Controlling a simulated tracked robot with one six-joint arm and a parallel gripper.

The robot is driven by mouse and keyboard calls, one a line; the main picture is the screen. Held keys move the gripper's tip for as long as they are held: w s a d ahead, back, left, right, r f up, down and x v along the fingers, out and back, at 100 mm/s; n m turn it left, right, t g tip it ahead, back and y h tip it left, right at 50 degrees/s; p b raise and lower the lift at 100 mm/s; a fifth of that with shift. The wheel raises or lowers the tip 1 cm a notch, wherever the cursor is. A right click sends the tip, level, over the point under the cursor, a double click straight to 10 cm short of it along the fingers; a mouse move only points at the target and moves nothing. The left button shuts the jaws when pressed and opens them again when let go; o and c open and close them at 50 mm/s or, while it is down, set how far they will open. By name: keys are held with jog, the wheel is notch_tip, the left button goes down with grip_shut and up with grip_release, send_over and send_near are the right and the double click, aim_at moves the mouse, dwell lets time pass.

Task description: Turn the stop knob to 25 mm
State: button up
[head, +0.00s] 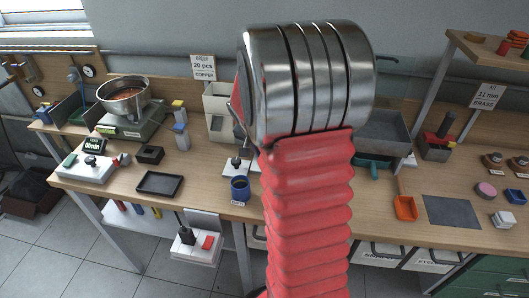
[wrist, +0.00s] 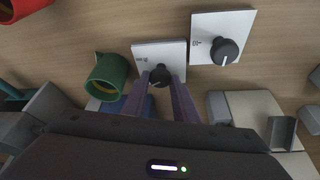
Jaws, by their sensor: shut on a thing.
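In the wrist view a dark knob (wrist: 159,77) with a pale pointer line sits on a white plate (wrist: 160,50). My gripper (wrist: 160,82) has one finger on each side of this knob and is shut on it. The knob's pointer slants down and a little left. The small print on the plate is too blurred to read, so I cannot tell the setting. A second dark knob (wrist: 225,51) on another white plate (wrist: 232,20) stands to the right, its pointer down.
In the wrist view a green cup-like part (wrist: 106,76) stands close left of the gripped knob. Pale blocks (wrist: 250,108) lie at right.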

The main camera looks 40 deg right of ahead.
jog(key=o, duration=0.7)
jog(key=shift+w+a, duration=0.15)
jog(key=o, duration=0.3)
jog(key=shift+r, duration=0.1)
jog(key=v, duration=1.3)
jog(key=shift+a+r, duration=0.15)
jog(key=shift+r, duration=0.05)
